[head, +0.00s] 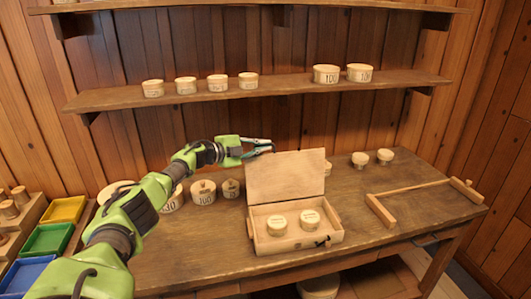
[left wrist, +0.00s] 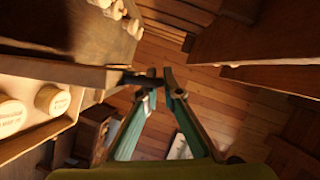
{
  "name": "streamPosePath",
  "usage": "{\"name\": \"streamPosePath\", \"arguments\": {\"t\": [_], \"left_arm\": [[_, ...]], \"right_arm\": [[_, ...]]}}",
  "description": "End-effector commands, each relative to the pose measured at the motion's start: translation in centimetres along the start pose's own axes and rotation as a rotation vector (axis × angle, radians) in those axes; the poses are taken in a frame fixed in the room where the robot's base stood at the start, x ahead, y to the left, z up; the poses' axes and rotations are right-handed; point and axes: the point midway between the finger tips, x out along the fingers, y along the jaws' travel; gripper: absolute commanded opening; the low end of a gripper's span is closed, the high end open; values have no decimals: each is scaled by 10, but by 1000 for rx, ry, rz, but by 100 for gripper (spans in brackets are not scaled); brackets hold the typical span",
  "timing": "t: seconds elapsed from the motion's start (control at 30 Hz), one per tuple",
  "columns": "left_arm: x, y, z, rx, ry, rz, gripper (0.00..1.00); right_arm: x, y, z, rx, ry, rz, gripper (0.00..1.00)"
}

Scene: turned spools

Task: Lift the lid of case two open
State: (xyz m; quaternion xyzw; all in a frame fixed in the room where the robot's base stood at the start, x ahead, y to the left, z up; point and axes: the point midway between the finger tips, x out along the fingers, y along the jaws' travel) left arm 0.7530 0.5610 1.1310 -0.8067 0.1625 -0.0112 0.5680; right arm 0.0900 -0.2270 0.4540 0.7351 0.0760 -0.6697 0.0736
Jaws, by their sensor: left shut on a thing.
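A wooden case (head: 297,247) stands at the front middle of the table, its lid (head: 285,176) standing up nearly vertical at the back. Two round pale pieces with dark lettering lie inside; I cannot read a case number. A dark latch shows on the case's front. My left gripper (head: 268,147) is at the lid's top left edge. In the left wrist view, the fingers (left wrist: 159,74) close around a dark tab at the lid's edge (left wrist: 65,70), with the pale pieces (left wrist: 52,100) at the left. My right gripper is not in view.
Round tubs (head: 203,192) stand behind my left arm, and two small ones (head: 360,160) are right of the lid. A wooden bar frame (head: 420,187) lies at the right. A shelf (head: 260,92) with several tubs hangs above. Yellow (head: 65,209), green and blue bins are at the left.

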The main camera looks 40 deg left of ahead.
Motion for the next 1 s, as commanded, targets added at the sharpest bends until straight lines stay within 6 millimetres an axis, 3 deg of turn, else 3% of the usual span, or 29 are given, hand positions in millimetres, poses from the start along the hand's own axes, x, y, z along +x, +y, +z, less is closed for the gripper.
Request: {"name": "streamPosePath", "arguments": {"t": [0.23, 0.87, 0.9, 0.93, 1.0], "left_arm": [[5, 5, 9, -68, 0, 31, 0], [7, 8, 12, -94, 2, 49, 0], [6, 9, 12, -94, 2, 50, 17], [6, 9, 12, -93, 2, 50, 23], [6, 8, 12, -93, 2, 48, 23]], "right_arm": [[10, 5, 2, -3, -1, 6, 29], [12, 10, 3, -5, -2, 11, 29], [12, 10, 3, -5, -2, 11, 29], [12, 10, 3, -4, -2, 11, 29], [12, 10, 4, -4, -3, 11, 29]]}}
